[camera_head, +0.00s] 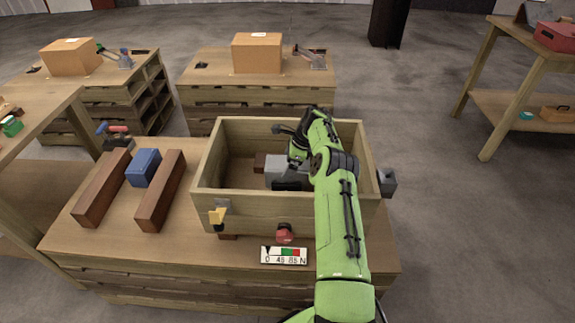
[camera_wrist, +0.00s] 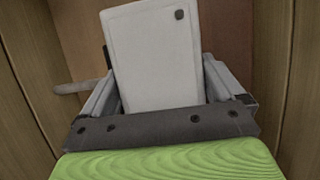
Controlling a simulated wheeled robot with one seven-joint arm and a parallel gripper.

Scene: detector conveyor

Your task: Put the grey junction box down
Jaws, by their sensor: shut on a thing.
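The grey junction box (camera_head: 284,167) is inside the wooden crate (camera_head: 240,207), partly hidden by my arm. My gripper (camera_head: 290,184) reaches down into the crate. In the wrist view my gripper (camera_wrist: 160,95) is shut on the grey junction box (camera_wrist: 158,55), with one finger on each side of it. The box shows a pale flat face with a small dark spot near one corner. Wooden crate walls stand close on both sides. I cannot tell whether the box touches the crate floor.
A blue block (camera_head: 144,167) lies between two brown bars (camera_head: 160,190) left of the crate. A force gauge (camera_head: 283,255), a red knob (camera_head: 285,233) and a yellow lever (camera_head: 217,215) are at the crate's front. A dark grey block (camera_head: 387,182) is at its right side.

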